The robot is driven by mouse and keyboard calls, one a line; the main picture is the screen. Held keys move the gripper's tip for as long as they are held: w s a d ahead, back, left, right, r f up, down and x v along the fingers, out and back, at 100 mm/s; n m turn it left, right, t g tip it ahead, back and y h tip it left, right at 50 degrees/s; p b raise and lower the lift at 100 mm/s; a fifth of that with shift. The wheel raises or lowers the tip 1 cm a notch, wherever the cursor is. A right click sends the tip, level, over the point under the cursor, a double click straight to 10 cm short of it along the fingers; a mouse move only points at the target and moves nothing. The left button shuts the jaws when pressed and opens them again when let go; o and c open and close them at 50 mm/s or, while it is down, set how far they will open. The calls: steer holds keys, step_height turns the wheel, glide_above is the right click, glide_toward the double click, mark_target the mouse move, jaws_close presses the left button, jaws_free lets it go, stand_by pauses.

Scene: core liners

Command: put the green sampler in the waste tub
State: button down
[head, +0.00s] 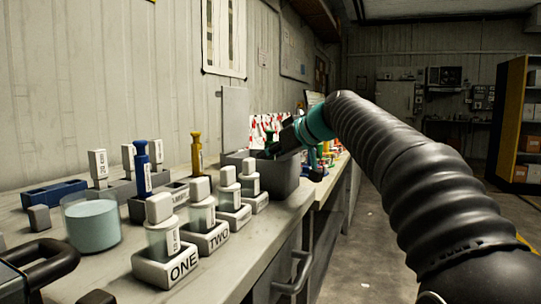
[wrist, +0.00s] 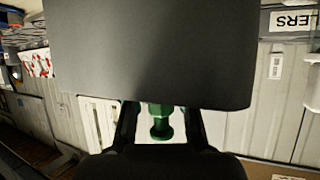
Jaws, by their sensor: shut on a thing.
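The green sampler (wrist: 161,122) shows between my gripper's fingers in the wrist view, its knobbed green end towards me. The rest of it is hidden behind a large dark grey surface (wrist: 150,55), which looks like a tub wall. In the head view a grey open tub (head: 284,180) stands on the bench; I take it as the waste tub, though no label shows. My gripper (head: 273,149) is at the tub's top opening, shut on the sampler, of which only a small dark green bit shows there. Its fingertips are hidden in the wrist view. I cannot tell how deep the sampler is.
Labelled blocks with capped jars, ONE (head: 170,264) and TWO (head: 206,237) among them, line the bench's front edge. A blue sampler (head: 143,168) and a yellow sampler (head: 196,154) stand upright nearby. A beaker of pale liquid (head: 91,222) is at left. Colourful items lie beyond the tub.

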steer(key=c, duration=1)
jaws_free()
steer(key=shift+r+p, duration=0.2)
steer(key=shift+p, duration=0.1)
steer(key=v, duration=1.2)
steer(key=s+d+f+m+g+h, duration=0.1)
steer(key=s+d+f+m+h, duration=0.2)
steer(key=s+f, duration=0.7)
steer(key=s+d+f+m+g+h, duration=0.1)
steer(key=s+d+f+m+h, duration=0.2)
steer(key=s+f, duration=0.7)
steer(key=s+d+f+m+h, duration=0.3)
steer(key=s+f, duration=0.7)
steer(key=f, duration=0.7)
steer(key=shift+s+d+f+g, duration=0.15)
steer(key=shift+d+f+g, duration=0.2)
steer(key=shift+d, duration=0.6)
